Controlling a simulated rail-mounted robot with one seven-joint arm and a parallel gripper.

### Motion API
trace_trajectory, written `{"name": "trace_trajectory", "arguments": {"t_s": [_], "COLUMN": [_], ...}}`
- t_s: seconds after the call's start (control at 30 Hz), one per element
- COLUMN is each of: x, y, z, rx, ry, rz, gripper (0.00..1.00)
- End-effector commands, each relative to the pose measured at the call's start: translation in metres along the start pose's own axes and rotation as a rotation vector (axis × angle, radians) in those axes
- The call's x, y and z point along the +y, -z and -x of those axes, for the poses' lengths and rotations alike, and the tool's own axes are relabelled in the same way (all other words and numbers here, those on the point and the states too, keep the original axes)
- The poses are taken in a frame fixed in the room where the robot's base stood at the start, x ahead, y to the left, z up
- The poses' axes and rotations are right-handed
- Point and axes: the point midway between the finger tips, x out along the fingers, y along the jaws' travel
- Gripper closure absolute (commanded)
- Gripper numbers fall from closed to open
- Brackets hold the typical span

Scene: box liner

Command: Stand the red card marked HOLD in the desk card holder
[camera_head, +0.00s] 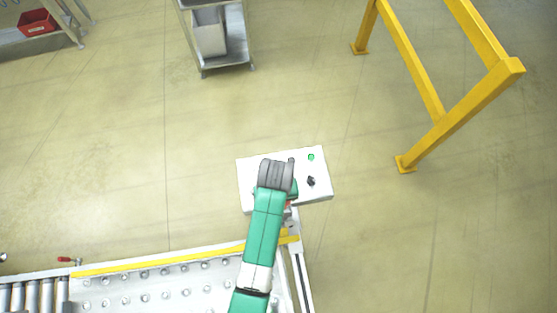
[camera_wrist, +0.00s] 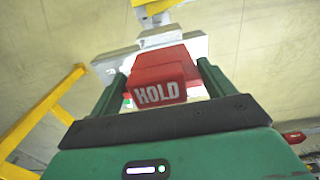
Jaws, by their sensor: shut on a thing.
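The red card marked HOLD (camera_wrist: 160,93) sits between the two green fingers of my gripper (camera_wrist: 161,70) in the wrist view. The gripper is shut on it, and the white lettering faces the wrist camera. In the head view my arm covers most of the gripper, and only a small bit of red shows beside it. A white box (camera_head: 318,186) with a green button and a black knob lies under and beside the gripper there. I cannot make out the desk card holder in either view.
A roller and ball-transfer table (camera_head: 175,271) with a yellow edge is at the lower left. A yellow frame (camera_head: 411,65) stands at the upper right, and a grey cart (camera_head: 226,66) at the top. A red bin (camera_head: 37,23) is at the upper left. Open floor lies between.

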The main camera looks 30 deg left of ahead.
Motion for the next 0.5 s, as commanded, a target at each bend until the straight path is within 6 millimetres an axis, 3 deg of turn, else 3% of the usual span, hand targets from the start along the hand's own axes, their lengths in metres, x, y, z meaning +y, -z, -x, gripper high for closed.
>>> {"name": "trace_trajectory", "arguments": {"t_s": [0.5], "x": [0.0], "y": [0.0], "z": [-0.052], "rx": [-0.001], "ry": [0.0], "rz": [-0.002], "gripper": [0.41]}}
